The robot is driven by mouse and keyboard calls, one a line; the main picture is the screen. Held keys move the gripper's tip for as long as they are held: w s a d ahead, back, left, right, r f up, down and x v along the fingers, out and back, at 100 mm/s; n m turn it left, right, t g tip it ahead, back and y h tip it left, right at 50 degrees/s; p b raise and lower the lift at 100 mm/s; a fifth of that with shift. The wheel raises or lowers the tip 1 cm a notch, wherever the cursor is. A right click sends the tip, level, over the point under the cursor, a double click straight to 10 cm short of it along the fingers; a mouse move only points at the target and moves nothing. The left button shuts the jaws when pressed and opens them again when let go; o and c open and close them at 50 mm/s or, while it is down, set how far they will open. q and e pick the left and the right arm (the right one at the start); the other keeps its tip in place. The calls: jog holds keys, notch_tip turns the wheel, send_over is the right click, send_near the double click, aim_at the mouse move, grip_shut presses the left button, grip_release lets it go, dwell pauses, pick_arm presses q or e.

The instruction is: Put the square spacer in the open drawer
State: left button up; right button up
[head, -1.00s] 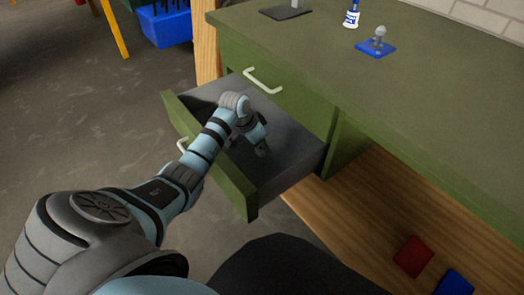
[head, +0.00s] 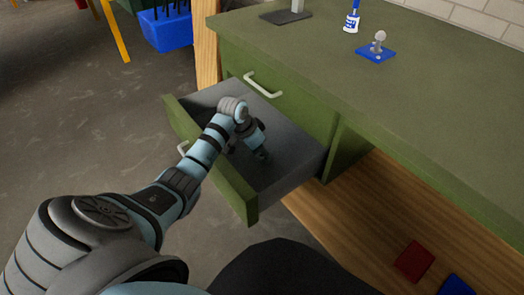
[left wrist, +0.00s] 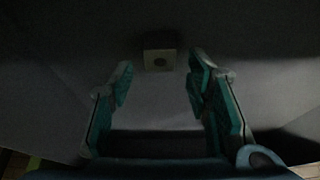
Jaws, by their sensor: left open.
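The open drawer (head: 237,190) is pulled out from the green bench, and its grey interior shows. My left gripper (head: 262,155) reaches down inside it, near the drawer floor. In the left wrist view my left gripper (left wrist: 160,82) is open, with its two teal-lined fingers apart and nothing between them. The square spacer (left wrist: 160,52), a small pale block with a dark round hole, rests on the grey surface just beyond the fingertips, apart from them. I cannot make out the spacer in the head view. My right gripper is not in view.
The bench top (head: 420,110) bears a blue pad with a grey knob (head: 377,46), a blue-and-white bottle (head: 352,18) and a dark plate (head: 285,17). A closed drawer handle (head: 262,84) sits above. Red (head: 414,262) and blue (head: 457,286) pieces lie lower right.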

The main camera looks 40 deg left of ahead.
pick_arm(q)
jog(key=p+v, duration=0.4)
jog(key=v, duration=0.6)
jog(key=shift+r, duration=0.2)
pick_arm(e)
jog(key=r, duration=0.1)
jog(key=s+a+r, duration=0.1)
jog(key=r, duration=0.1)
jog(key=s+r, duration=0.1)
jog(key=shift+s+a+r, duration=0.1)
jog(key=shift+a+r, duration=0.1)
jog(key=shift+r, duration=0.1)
pick_arm(q)
jog(key=shift+s+a, duration=0.1)
